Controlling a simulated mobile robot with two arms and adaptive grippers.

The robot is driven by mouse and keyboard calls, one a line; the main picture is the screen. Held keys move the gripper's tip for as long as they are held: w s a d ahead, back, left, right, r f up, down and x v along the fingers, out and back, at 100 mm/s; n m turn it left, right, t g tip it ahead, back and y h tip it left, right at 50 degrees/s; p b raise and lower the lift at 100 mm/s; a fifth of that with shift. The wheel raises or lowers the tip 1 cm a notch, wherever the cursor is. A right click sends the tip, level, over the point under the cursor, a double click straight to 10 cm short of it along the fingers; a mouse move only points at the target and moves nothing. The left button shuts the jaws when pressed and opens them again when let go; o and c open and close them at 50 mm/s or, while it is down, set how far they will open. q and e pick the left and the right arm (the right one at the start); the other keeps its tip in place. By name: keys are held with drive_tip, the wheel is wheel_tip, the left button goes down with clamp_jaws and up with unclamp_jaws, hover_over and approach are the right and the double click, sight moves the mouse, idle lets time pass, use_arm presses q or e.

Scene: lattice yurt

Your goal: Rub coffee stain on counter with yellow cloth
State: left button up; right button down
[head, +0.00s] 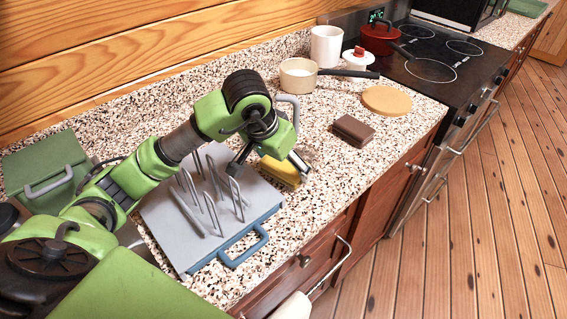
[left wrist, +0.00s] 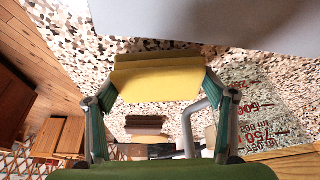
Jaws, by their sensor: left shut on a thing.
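The yellow cloth (head: 283,172) is a folded block low over the speckled counter (head: 318,215), just right of the dish rack. It also shows in the left wrist view (left wrist: 158,82), spanning the space between my fingers. My left gripper (head: 268,165) is shut on the yellow cloth, with one finger on each side of it. I cannot tell whether the cloth touches the counter. I cannot make out a coffee stain among the brown and black speckles. My right gripper is not in view.
A grey dish rack (head: 168,228) is close left of the cloth. A clear measuring cup with red marks (left wrist: 262,95) is close by. A brown block (head: 353,130), round board (head: 387,100) and saucepan (head: 298,77) stand farther back. The counter's front edge is near.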

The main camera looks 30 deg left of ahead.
use_arm(q)
drive_tip(key=shift+d+f+b, duration=0.1)
drive_tip(key=shift+f+b, duration=0.4)
drive_tip(key=shift+w+d+r+b, duration=0.1)
drive_tip(key=shift+w+d+b, duration=0.1)
drive_tip(key=shift+w, duration=0.3)
drive_tip(key=shift+w+d+r+b, duration=0.1)
drive_tip(key=shift+w+b, duration=0.05)
drive_tip(key=shift+w, duration=0.3)
drive_tip(key=shift+r, duration=0.1)
